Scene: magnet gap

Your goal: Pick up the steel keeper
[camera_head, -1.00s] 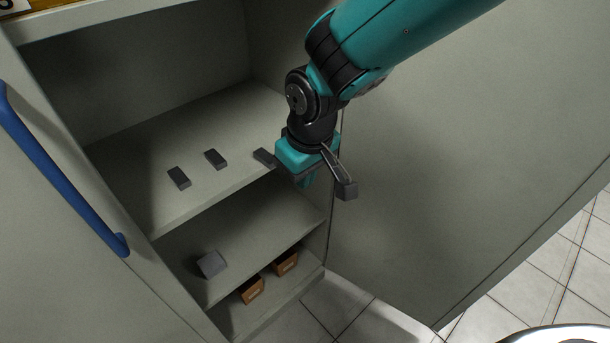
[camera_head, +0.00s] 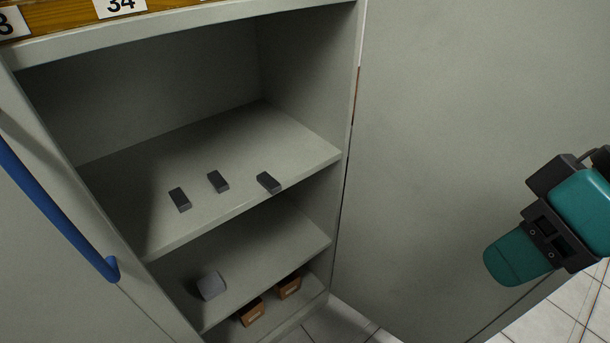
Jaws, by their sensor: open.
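Three small dark grey bars lie apart on the upper shelf: a left bar (camera_head: 180,200), a middle bar (camera_head: 218,182) and a right bar (camera_head: 269,183) close to the shelf's front edge. A lighter grey block (camera_head: 211,286) sits on the shelf below. I cannot tell by looks which of these is the steel keeper. My gripper (camera_head: 560,225), teal and dark grey, is at the right edge of the picture, partly cut off. It is open, with nothing seen in it, well to the right of the bars and outside the cabinet.
The open cabinet has an upper shelf (camera_head: 150,215) and a lower shelf (camera_head: 270,245). Two brown boxes, a left box (camera_head: 251,312) and a right box (camera_head: 289,286), stand at the bottom. A blue handle (camera_head: 55,215) is at left. A plain grey panel (camera_head: 430,130) fills the right.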

